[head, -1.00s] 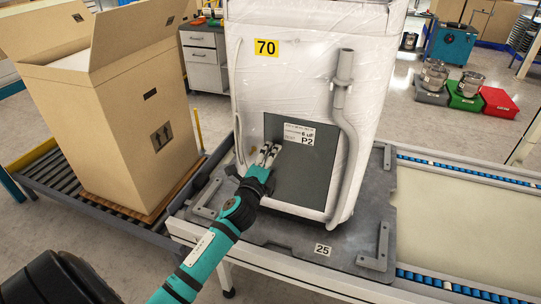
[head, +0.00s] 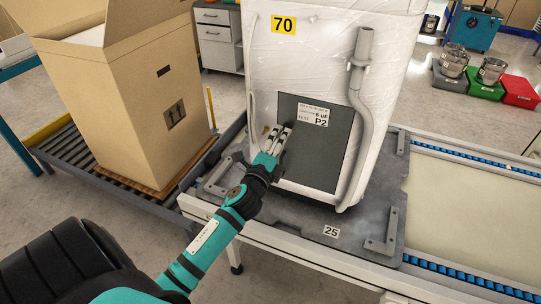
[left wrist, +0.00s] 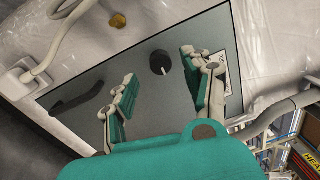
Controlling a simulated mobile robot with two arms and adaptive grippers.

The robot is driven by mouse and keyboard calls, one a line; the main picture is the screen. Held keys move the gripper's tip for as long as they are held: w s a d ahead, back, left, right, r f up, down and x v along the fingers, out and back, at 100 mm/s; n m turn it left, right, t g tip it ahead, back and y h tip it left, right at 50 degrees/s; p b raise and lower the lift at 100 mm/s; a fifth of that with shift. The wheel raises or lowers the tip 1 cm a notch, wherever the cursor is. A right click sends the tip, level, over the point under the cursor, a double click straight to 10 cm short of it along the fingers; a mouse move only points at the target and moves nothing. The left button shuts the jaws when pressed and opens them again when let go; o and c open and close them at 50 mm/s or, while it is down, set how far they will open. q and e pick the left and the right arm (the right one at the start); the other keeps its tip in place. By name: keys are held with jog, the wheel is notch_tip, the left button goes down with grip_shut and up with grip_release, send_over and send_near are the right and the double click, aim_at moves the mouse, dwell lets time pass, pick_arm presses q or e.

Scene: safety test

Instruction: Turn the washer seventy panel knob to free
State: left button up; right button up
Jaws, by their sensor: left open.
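The washer (head: 330,50) is wrapped in clear film and carries a yellow "70" label (head: 284,25). A dark grey panel (head: 318,165) with a white "P2" label (head: 313,116) is on its near face. In the left wrist view the panel (left wrist: 150,110) bears a round black knob (left wrist: 160,62) with a light pointer mark. My left gripper (head: 282,133) is in front of the panel's left part and hides the knob in the head view. In the left wrist view the left gripper (left wrist: 158,82) is open, its fingers on either side of the knob and apart from it. My right gripper is not in view.
A grey hose (head: 368,115) runs down the washer's right side. The washer stands on a dark pallet (head: 285,215) labelled 25, on a conveyor (head: 455,190). A large open carton (head: 130,110) stands at the left. A black handle (left wrist: 82,97) is on the panel.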

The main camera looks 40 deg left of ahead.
pick_arm(q)
jog(key=v, duration=0.9)
jog(key=s+d+f+n+g+h, duration=0.1)
jog(key=s+d+f+n+g, duration=0.15)
jog(key=f, duration=0.95)
jog(key=s+d+f+n+g+h, duration=0.1)
jog(key=s+f+n+g, duration=0.15)
jog(key=f, duration=0.95)
jog(key=s+d+f+n+g+h, duration=0.1)
jog(key=s+d+f+n+g, duration=0.2)
jog(key=f, duration=1)
jog(key=s+d+f+n+g, duration=0.1)
jog(key=s+f+n+g, duration=0.1)
jog(key=s+f, duration=0.4)
jog(key=s+d+f+n+g+h, duration=0.1)
jog(key=s+f+g, duration=0.3)
jog(key=s, duration=1.2)
jog(key=s+d+f+n+g, duration=0.2)
jog(key=s+f+n+g, duration=0.1)
jog(key=s+f, duration=0.7)
jog(key=shift+s+d, duration=0.3)
jog(key=shift+s, duration=0.15)
jog(key=shift+f, duration=0.15)
